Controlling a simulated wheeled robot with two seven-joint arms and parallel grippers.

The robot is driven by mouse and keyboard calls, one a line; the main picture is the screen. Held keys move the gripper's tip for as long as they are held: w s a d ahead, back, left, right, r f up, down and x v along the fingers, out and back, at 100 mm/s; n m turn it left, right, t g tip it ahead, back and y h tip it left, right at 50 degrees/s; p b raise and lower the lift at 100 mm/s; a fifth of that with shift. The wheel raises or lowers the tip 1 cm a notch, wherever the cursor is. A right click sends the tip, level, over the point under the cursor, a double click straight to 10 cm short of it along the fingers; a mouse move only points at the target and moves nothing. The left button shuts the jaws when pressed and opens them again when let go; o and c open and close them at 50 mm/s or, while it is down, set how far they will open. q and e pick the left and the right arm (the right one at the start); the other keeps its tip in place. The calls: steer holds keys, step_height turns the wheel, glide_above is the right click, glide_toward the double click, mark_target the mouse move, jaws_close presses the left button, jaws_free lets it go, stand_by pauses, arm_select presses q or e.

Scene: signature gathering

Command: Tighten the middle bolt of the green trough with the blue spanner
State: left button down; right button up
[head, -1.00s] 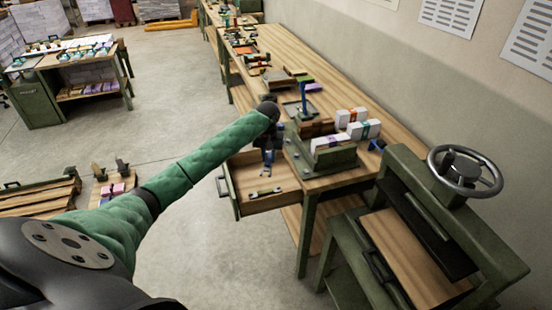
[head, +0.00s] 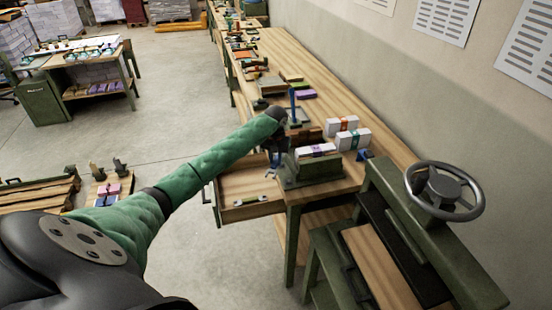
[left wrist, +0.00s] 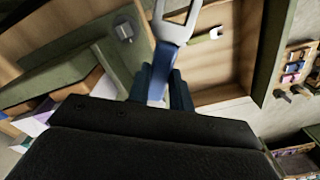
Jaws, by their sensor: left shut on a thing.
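My left gripper (head: 276,156) is shut on the blue spanner (head: 271,173), above the inner side of the open drawer and close to the left end of the green trough (head: 290,184). Other bolts cannot be made out. My right gripper is not in view.
The open wooden drawer (head: 240,212) holds a small green-and-metal tool (head: 257,199). White book blocks (head: 352,139) sit in and behind the trough on the bench (head: 325,100). A green press with a handwheel (head: 444,192) stands at the right.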

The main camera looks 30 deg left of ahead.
arm_select(q)
steer(key=shift+w+d+f, duration=0.1)
steer(key=shift+w+f, duration=0.05)
steer(key=shift+f, duration=0.25)
steer(key=shift+w+d+f, duration=0.1)
steer(key=shift+f, duration=0.3)
steer(key=shift+s+a+f, duration=0.1)
steer(key=shift+s+f, duration=0.05)
steer(key=shift+f, duration=0.45)
steer(key=w+a+f+m+b, duration=0.1)
steer(key=a+f+m, duration=0.2)
steer(key=a+m, duration=0.4)
steer(key=shift+w+f+m+b, duration=0.2)
steer(key=shift+w+m+b, duration=0.15)
steer(key=shift+m, duration=2.35)
